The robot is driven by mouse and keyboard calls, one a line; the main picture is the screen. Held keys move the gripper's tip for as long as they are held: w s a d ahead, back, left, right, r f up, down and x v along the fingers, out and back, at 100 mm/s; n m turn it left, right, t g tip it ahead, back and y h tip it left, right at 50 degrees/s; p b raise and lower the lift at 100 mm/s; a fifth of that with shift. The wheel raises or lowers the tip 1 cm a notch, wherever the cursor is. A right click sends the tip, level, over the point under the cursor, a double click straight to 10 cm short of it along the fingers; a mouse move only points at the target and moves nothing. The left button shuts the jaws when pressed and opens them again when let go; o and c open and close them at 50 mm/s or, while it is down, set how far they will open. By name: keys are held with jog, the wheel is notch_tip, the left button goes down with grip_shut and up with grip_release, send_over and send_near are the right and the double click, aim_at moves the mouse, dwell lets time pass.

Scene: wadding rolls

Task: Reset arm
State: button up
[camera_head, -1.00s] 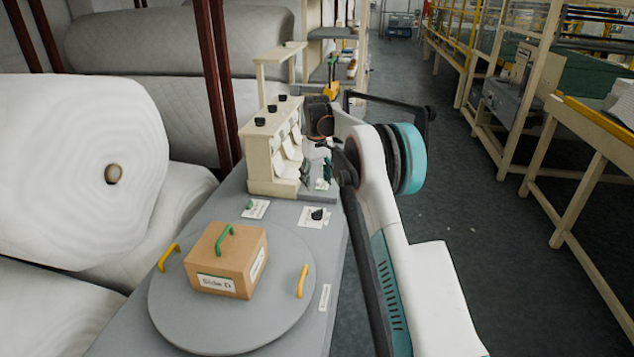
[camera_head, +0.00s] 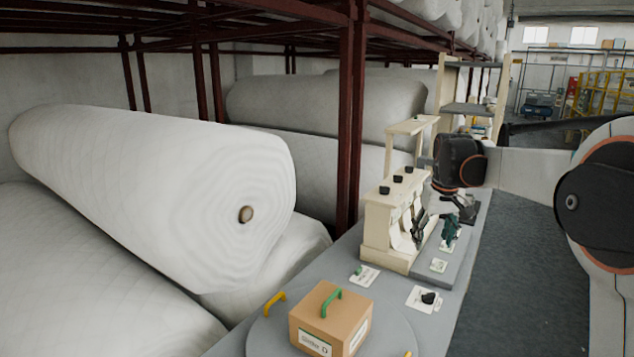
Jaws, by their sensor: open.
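My arm reaches in from the right edge of the head view, and my gripper (camera_head: 437,224) hangs at its end beside the cream dispenser stand (camera_head: 378,231). The jaws are open, with dark fingers pointing down near the stand's right side. I cannot tell whether they touch it. Nothing shows held in them. A cardboard box (camera_head: 331,318) with a green handle and a label sits on the round grey turntable (camera_head: 262,338) on the grey bench, below and left of my gripper. The lower part of the turntable is cut off by the frame.
Large white wadding rolls (camera_head: 165,190) lie to the left beside dark red rack posts (camera_head: 351,120). Small labelled cards (camera_head: 364,275) and a card with a black item (camera_head: 427,298) lie on the bench. The floor (camera_head: 512,265) to the right of the bench is clear.

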jog(key=s+a+r+t, duration=0.1)
jog(key=s+a+r, duration=0.15)
jog(key=s, duration=0.75)
jog(key=s+a+r+t, duration=0.15)
jog(key=s+a, duration=0.25)
jog(key=s, duration=0.6)
jog(key=s+a+f, duration=0.1)
jog(key=s+f, duration=0.1)
jog(key=s, duration=0.3)
jog(key=s+a+f+t, duration=0.1)
jog(key=s+f, duration=0.2)
jog(key=s, duration=0.3)
jog(key=s+a+f+m+t, duration=0.1)
jog(key=s+f, duration=0.1)
jog(key=s, duration=0.3)
jog(key=shift+s+a+f, duration=0.15)
jog(key=shift+s+f, duration=0.2)
